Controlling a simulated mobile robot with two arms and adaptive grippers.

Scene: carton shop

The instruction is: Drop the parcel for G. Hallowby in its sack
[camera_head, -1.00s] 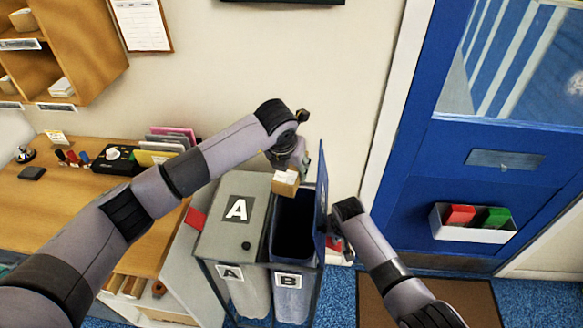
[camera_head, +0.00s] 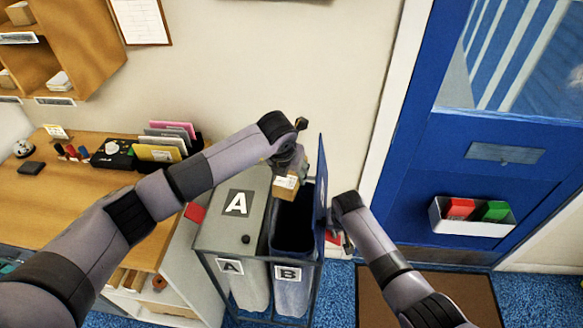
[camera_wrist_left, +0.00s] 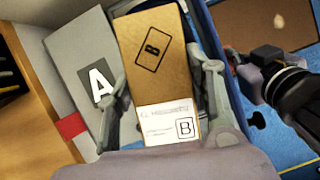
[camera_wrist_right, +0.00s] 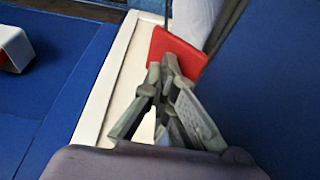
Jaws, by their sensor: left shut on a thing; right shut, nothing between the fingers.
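The brown parcel (camera_wrist_left: 158,65) shows a boxed B and a white label with a blurred name in the left wrist view. My left gripper (camera_wrist_left: 165,90) is shut on it. In the head view the parcel (camera_head: 285,187) is over the back of the open mouth of sack B (camera_head: 292,225), with my left gripper (camera_head: 288,168) above it. The blue lid (camera_head: 320,190) of B stands upright at its right side. Sack A (camera_head: 236,212) is covered by a grey lid. My right gripper (camera_wrist_right: 172,100) is shut and empty, just right of the raised lid; a red thing (camera_wrist_right: 172,52) lies beyond its fingers.
A wooden counter (camera_head: 65,205) with stationery stands left of the sack frame. A blue door (camera_head: 480,165) with a white tray (camera_head: 472,220) is at the right. A brown mat (camera_head: 425,300) lies on the blue floor.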

